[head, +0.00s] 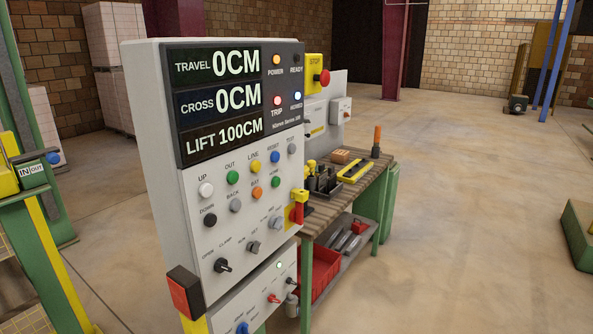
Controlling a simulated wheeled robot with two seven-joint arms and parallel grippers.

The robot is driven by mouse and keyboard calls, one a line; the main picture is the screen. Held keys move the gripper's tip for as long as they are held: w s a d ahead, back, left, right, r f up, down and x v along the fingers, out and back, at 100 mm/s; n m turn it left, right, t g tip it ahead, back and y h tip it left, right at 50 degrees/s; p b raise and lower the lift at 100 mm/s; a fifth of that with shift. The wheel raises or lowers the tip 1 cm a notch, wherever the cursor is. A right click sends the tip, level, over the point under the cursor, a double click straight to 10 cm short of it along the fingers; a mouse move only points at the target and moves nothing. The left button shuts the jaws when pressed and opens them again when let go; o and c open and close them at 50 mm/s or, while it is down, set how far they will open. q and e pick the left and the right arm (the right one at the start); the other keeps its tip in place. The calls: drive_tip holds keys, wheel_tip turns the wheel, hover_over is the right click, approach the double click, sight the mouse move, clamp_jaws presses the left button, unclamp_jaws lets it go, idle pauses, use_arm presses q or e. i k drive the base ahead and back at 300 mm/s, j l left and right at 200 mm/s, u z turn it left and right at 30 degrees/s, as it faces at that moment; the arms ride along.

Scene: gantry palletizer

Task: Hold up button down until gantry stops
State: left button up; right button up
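The control panel (215,220) stands upright in the middle left of the head view. Its white UP button (206,189) is at the upper left of the button rows, with the dark DOWN button (210,220) below it. Nothing touches the UP button. The display (222,100) reads travel 0 cm, cross 0 cm and lift 100 cm. The POWER, TRIP and a third lamp beside TRIP look lit; the READY lamp looks dark. Neither of my grippers shows. The gantry itself cannot be made out for certain.
A wooden workbench (365,182) with tools stands behind the panel to the right. A yellow STOP box with a red button (321,77) is behind the panel. A green and yellow frame (40,200) stands at the left. The floor (460,230) at right is open.

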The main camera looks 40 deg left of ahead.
sight(206, 190)
drive_tip(key=i+l+u, duration=0.1)
drive_tip(key=i+u, duration=0.2)
drive_tip(key=i+l+u, duration=0.3)
drive_tip(key=i, duration=0.25)
drive_tip(key=i+l+u, duration=0.15)
drive_tip(key=i+u, duration=0.15)
drive_tip(key=i+l+u, duration=0.25)
drive_tip(key=u, duration=0.25)
drive_tip(key=i+l+u, duration=0.25)
drive_tip(key=u, duration=0.2)
drive_tip(key=i+l+u, duration=0.1)
drive_tip(key=l+u, duration=0.4)
drive_tip(key=i+l+u, duration=0.1)
drive_tip(key=l+u, duration=0.25)
drive_tip(key=u, duration=0.15)
drive_tip(key=l+u, duration=0.2)
drive_tip(key=l, duration=0.25)
